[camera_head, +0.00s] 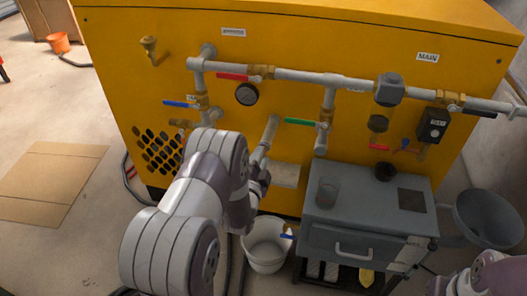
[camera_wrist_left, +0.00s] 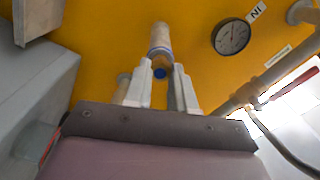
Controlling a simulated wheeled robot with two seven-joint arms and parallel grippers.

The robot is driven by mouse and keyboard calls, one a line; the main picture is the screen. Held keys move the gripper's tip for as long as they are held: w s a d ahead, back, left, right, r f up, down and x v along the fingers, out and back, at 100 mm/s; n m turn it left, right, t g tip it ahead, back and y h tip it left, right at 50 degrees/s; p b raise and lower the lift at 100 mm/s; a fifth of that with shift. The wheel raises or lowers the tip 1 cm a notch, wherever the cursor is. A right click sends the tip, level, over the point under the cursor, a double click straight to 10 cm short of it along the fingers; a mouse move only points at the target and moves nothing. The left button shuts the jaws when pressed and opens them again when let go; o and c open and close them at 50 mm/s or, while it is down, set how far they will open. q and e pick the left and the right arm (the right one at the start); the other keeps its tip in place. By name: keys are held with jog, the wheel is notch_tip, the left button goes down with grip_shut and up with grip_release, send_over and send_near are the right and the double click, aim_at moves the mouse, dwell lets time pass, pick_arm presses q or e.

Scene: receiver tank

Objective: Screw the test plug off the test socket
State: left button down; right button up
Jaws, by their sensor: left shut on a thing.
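The test socket (camera_head: 270,132) is a grey pipe end that sticks out from the yellow cabinet. In the left wrist view the socket (camera_wrist_left: 161,36) points toward me and ends in a brass piece with a blue tip, which looks like the test plug (camera_wrist_left: 161,62). My left gripper (camera_head: 262,160) is at the end of this pipe. In the wrist view its two fingers (camera_wrist_left: 163,72) are on either side of the plug and shut on it. The arm hides most of the plug in the head view. Part of my right arm shows at the lower right; its gripper is out of view.
The yellow cabinet (camera_head: 120,60) carries pipes, a gauge (camera_head: 246,94) and valves with red, blue (camera_head: 180,104) and green (camera_head: 300,121) handles close by. A grey cart (camera_head: 325,222) and white bucket (camera_head: 266,262) stand below. Cardboard (camera_head: 45,185) lies on the open floor at left.

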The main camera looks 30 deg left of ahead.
pick_arm(q)
jog(key=s+d+n+p, duration=0.1)
jog(key=s+n, duration=0.5)
jog(key=n, duration=0.7)
jog(key=shift+d+p, duration=0.2)
jog(key=shift+p, duration=0.15)
